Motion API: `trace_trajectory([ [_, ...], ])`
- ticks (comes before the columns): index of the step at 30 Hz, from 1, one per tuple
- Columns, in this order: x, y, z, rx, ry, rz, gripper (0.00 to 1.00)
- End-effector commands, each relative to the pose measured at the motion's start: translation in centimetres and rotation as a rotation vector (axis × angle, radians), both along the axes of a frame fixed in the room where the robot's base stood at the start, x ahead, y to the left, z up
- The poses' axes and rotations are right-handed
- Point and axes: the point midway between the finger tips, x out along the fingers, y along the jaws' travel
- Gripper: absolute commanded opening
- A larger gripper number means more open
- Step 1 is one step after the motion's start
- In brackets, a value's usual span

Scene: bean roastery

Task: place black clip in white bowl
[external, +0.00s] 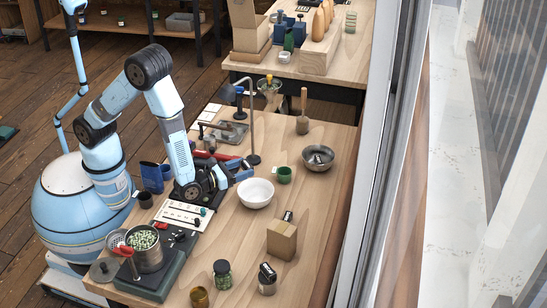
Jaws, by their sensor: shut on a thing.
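The white bowl (256,193) stands upright on the wooden bench, and its inside looks empty. My gripper (217,182) is low over the bench, just left of the white bowl and apart from it. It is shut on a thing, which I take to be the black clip. The clip is too small and dark to make out against the dark gripper, so its pose cannot be told.
A green cup (285,174) stands right of the bowl, with a steel bowl (318,158) beyond. A cardboard box (282,240) is in front. A white board (186,213) with small items lies left. A thin metal stand (252,130) rises behind.

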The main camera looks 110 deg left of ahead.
Motion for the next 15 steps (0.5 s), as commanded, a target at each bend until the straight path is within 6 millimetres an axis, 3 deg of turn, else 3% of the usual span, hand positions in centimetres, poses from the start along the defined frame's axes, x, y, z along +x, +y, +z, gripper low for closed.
trace_trajectory([
  [9, 0.1, -0.1, -3.7, 0.005, 0.001, -0.007, 0.32],
  [15, 0.1, -0.1, -4.6, 0.004, -0.001, -0.007, 0.32],
])
